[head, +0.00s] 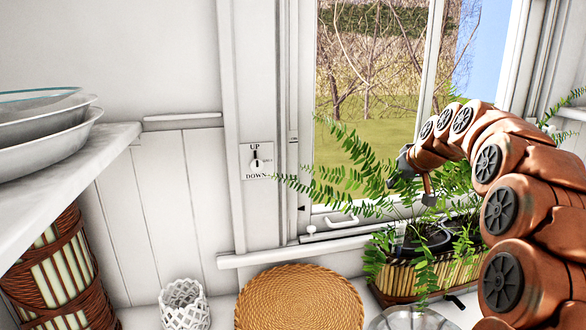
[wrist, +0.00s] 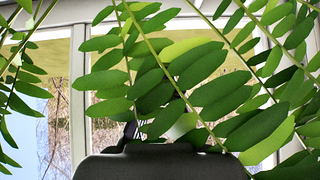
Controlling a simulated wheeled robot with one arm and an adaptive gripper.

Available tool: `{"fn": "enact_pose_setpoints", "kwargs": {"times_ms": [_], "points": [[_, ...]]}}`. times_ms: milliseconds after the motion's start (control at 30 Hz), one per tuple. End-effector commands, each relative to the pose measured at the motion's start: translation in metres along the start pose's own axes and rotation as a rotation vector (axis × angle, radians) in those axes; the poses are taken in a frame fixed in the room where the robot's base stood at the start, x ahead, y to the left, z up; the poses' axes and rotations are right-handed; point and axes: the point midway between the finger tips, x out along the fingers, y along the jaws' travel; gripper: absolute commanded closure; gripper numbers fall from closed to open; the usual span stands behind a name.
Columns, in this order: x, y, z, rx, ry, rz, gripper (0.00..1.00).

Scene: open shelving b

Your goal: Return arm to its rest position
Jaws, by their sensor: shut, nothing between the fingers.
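My orange-brown arm comes in from the right of the head view and arches over to the left. My gripper (head: 401,168) is at the end of the arm, among the fern leaves in front of the window, and shut with nothing seen in it. Leaves partly hide it. In the wrist view only a dark part of the gripper shows at the bottom edge, with green leaflets close in front of it. The potted fern (head: 352,150) stands below and around my gripper; its leaves (wrist: 205,80) fill much of the wrist view.
A basket planter (head: 432,277) holds the fern pots under the window (head: 375,60). A round woven mat (head: 300,300) and a white lattice cup (head: 184,305) are on the counter. Stacked bowls (head: 45,130) stand on the left shelf (head: 75,160), above a wicker container (head: 60,270).

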Motion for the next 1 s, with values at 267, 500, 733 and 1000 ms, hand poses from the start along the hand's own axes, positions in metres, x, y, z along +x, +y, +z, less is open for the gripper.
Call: {"fn": "enact_pose_setpoints", "kwargs": {"times_ms": [267, 500, 733, 1000], "points": [[-0.031, -0.088, 0.064, 0.015, -0.175, -0.078, 1.00], [-0.067, -0.152, 0.147, 0.034, -0.361, -0.105, 1.00], [-0.109, -0.193, 0.236, 0.057, -0.538, -0.090, 1.00], [-0.166, -0.219, 0.346, 0.093, -0.741, -0.030, 1.00]]}}
